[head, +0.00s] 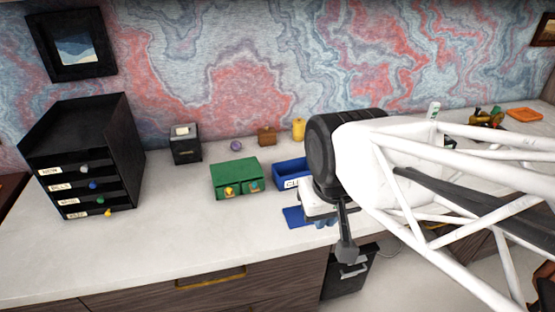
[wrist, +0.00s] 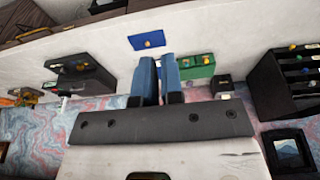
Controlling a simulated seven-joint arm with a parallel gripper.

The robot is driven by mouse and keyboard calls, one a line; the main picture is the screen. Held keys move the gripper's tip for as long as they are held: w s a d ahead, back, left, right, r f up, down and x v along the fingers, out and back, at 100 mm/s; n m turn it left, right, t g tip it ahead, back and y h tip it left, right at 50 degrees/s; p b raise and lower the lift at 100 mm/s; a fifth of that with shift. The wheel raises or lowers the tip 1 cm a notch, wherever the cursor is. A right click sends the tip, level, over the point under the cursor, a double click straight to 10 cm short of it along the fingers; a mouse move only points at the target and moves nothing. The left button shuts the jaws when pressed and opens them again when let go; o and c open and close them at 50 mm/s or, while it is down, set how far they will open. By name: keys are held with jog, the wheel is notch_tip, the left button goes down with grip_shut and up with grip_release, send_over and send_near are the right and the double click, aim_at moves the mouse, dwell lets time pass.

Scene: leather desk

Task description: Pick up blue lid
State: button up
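The blue lid (head: 297,216) lies flat on the pale desk top near its front edge. Its right part is hidden by my gripper in the head view. My gripper (head: 326,224) is above the desk, to the right of the lid.
A blue box (head: 290,173) with a white label stands behind the lid, partly hidden by my arm. A green two-drawer box (head: 236,180) is left of it. A black drawer unit (head: 85,155) stands far left. The front left desk top is clear.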

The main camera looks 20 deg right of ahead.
jog(key=o, duration=0.7)
jog(key=shift+o, duration=0.2)
jog(key=w+d+f+n+g, duration=0.1)
jog(key=w+d+f+n, duration=0.1)
jog(key=w+f+n, duration=0.45)
jog(key=w+d+f+n, duration=0.1)
jog(key=w+d+f, duration=0.2)
jog(key=w, duration=0.7)
jog(key=w+d+f+n+g, duration=0.1)
jog(key=w+d+f+n, duration=0.15)
jog(key=w+f, duration=0.4)
jog(key=w+d+f+n, duration=0.1)
jog(key=w+f, duration=0.1)
jog(key=f, duration=0.1)
jog(key=w+d+f+n, duration=0.1)
jog(key=w+f+n, duration=0.1)
jog(key=w+f, duration=0.1)
jog(key=w+d+f+n, duration=0.1)
jog(key=w+f, duration=0.1)
jog(key=f, duration=0.1)
jog(key=shift+w+n+g, duration=0.3)
jog(key=shift+w+n, duration=0.1)
jog(key=shift+w+d+f, duration=0.15)
jog(key=shift+w+f, duration=0.05)
jog(key=shift+f, duration=0.25)
